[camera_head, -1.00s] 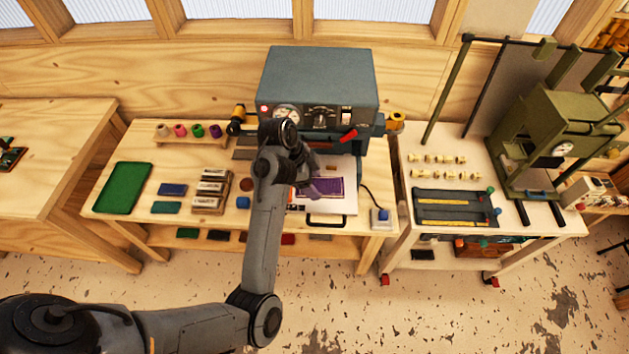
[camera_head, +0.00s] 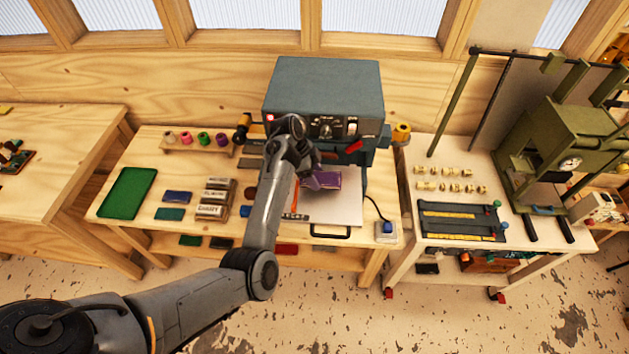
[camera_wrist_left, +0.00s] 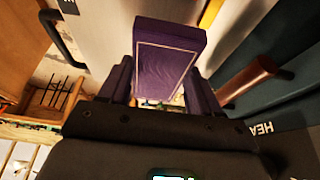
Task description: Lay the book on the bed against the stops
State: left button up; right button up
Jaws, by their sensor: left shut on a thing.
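The purple book (camera_head: 328,180) has a thin pale line around its cover. In the head view it is over the back part of the pale bed (camera_head: 340,212), in front of the blue-grey press (camera_head: 322,88). My left gripper (camera_head: 312,183) is shut on it. In the left wrist view the book (camera_wrist_left: 168,58) stands out between the two fingers (camera_wrist_left: 160,88), with its framed face toward the camera. It looks tilted and raised off the bed, but the exact gap cannot be told. The stops cannot be made out. My right gripper is not in view.
A black handle (camera_head: 330,232) is at the bed's front edge. A green tray (camera_head: 127,193), foil rolls (camera_head: 204,138) and several blocks (camera_head: 213,196) occupy the bench's left. A blue-button box (camera_head: 387,230) sits at right.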

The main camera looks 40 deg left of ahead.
pick_arm(q)
notch_tip(320, 180, down, 3)
jog(key=shift+s+f+p, duration=0.1)
jog(key=shift+p, duration=0.25)
jog(key=shift+f, duration=0.2)
jog(key=shift+f, duration=0.1)
jog(key=o, duration=1.1)
